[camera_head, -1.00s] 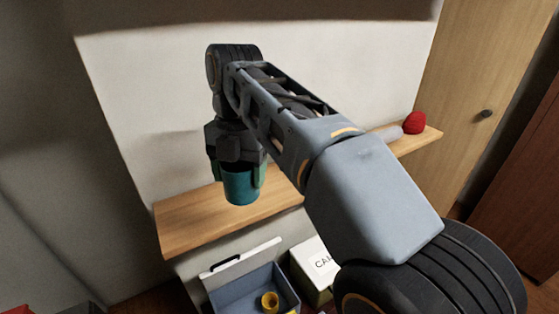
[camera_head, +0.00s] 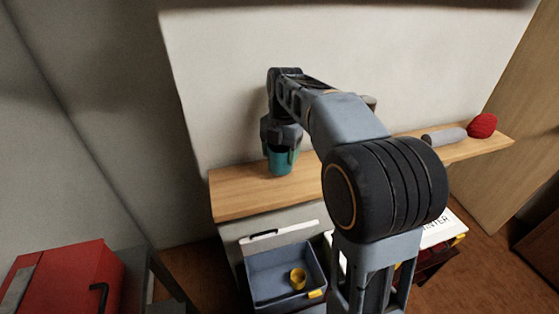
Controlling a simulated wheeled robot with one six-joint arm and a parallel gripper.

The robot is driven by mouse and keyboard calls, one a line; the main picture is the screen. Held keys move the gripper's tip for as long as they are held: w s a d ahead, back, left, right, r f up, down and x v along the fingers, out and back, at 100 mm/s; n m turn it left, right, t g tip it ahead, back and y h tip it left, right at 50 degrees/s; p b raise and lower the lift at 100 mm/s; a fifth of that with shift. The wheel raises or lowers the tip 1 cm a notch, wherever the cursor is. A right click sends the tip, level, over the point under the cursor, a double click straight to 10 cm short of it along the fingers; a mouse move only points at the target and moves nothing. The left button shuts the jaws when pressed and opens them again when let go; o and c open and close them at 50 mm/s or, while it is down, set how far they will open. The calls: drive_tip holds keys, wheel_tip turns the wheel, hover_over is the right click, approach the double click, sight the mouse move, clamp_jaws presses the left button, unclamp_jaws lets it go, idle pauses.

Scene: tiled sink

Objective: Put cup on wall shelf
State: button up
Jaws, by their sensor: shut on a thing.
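A teal cup (camera_head: 280,162) is upright in my gripper (camera_head: 281,152), whose fingers are shut on its sides. The cup shows over the left part of the wooden wall shelf (camera_head: 237,194). I cannot tell whether its base touches the shelf or is slightly above it. My arm reaches over from the right and hides the middle of the shelf.
A grey cylinder-like item (camera_head: 445,136) and a red object (camera_head: 483,125) lie on the shelf's right part. Below stands an open blue-grey box (camera_head: 262,283) with a yellow item (camera_head: 298,278) inside. A red case (camera_head: 62,281) is at the lower left. The shelf's left end is clear.

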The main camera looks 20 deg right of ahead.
drive_tip(key=f, duration=0.3)
drive_tip(key=shift+w+f, duration=0.1)
drive_tip(key=shift+w, duration=0.3)
drive_tip(key=shift+f, duration=0.35)
drive_tip(key=shift+f, duration=0.15)
drive_tip(key=o, duration=0.9)
wheel_tip(320, 180, up, 11)
drive_tip(key=d, duration=0.1)
drive_tip(key=m+t, duration=0.3)
drive_tip(key=m, duration=0.9)
hover_over(280, 162)
drive_tip(key=s+d, duration=0.1)
drive_tip(key=s, duration=0.3)
drive_tip(key=f, duration=0.2)
drive_tip(key=s+f+m+t, duration=0.1)
drive_tip(key=s+f+m, duration=0.2)
drive_tip(key=m, duration=0.2)
drive_tip(key=s+f+m, duration=0.3)
drive_tip(key=m, duration=0.2)
drive_tip(key=s+f+m+t+h, duration=0.1)
drive_tip(key=s+f+m, duration=0.2)
drive_tip(key=m, duration=0.2)
drive_tip(key=shift+s+f+t+p, duration=0.3)
drive_tip(key=shift+p, duration=0.05)
